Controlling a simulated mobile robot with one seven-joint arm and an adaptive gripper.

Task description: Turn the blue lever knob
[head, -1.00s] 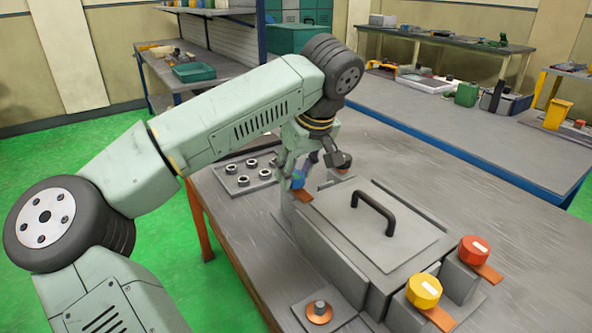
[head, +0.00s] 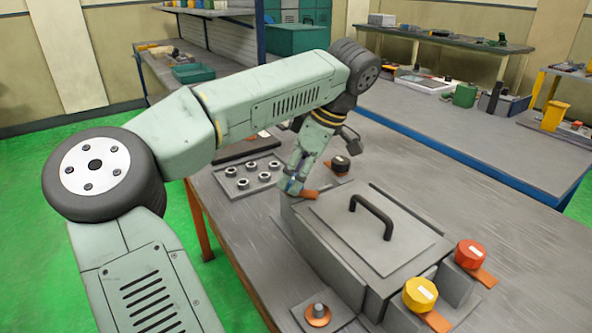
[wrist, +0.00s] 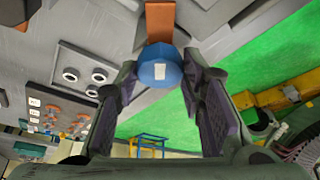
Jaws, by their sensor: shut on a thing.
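The blue lever knob (wrist: 160,70) is a rounded blue cap with a white mark, at the top middle of the wrist view. It sits at the end of a flat copper-coloured lever (wrist: 160,22). My gripper (wrist: 161,76) has its two dark-padded fingers on either side of the knob and is shut on it. In the head view my gripper (head: 293,186) slants down to the far left corner of the grey box (head: 340,265). Only a small blue bit of the knob shows there, and the copper lever (head: 310,194) sticks out to the right of the fingers.
A yellow knob (head: 421,294) and a red knob (head: 470,254) stand at the box's near right end. A black handle (head: 372,217) rises from its lid. A tray of several rings (head: 248,178) lies left of my gripper. The table to the right is clear.

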